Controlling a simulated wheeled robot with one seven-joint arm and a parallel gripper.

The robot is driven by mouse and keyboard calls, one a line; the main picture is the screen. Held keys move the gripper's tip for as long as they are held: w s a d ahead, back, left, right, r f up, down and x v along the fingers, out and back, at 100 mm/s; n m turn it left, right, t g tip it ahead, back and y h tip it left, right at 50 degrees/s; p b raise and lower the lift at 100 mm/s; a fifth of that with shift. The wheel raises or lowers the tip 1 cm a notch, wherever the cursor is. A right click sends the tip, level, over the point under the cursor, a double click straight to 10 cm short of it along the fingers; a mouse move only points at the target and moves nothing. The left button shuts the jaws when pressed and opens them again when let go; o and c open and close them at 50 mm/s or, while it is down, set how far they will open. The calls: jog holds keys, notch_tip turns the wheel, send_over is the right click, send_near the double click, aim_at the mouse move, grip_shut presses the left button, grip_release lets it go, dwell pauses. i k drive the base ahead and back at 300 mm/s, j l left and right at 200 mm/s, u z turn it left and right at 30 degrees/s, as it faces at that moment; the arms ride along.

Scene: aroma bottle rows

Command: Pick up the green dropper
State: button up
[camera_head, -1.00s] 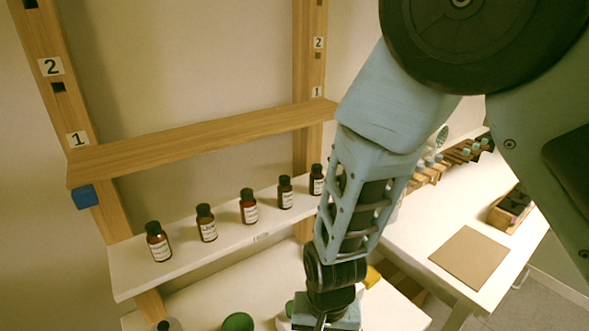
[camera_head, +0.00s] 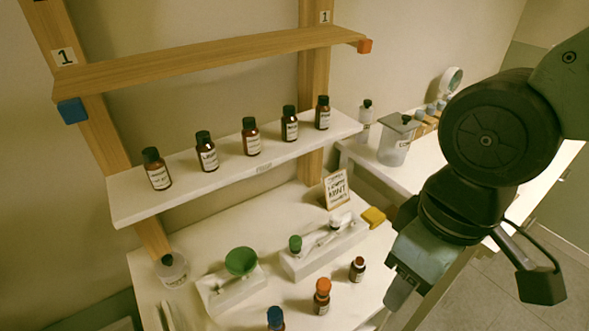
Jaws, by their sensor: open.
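The green dropper (camera_head: 295,244) shows as a green top in a white holder (camera_head: 300,266) on the lower white shelf; its lower part is hidden in the holder. My gripper (camera_head: 402,289) is open, to the right of the holder and over the shelf's right end, apart from the dropper. Nothing shows in it, though its fingers are partly hidden by the hand.
A green funnel (camera_head: 241,261) sits in a white stand left of the dropper. Bottles with orange (camera_head: 322,296), blue (camera_head: 275,318) and dark (camera_head: 357,269) caps stand in front. A mint sign (camera_head: 337,189) stands behind. Several brown bottles (camera_head: 251,137) line the shelf above.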

aim_at(296, 241)
jog(key=u, duration=1.4)
jog(key=k+l+z, duration=0.15)
jog(key=k+l, duration=0.15)
jog(key=k+l+z, duration=0.1)
jog(key=k+l, duration=0.2)
jog(key=l, duration=0.25)
jog(key=i+z, duration=0.2)
jog(key=i, duration=0.2)
jog(key=i+j+z, duration=0.2)
jog(key=i, duration=0.25)
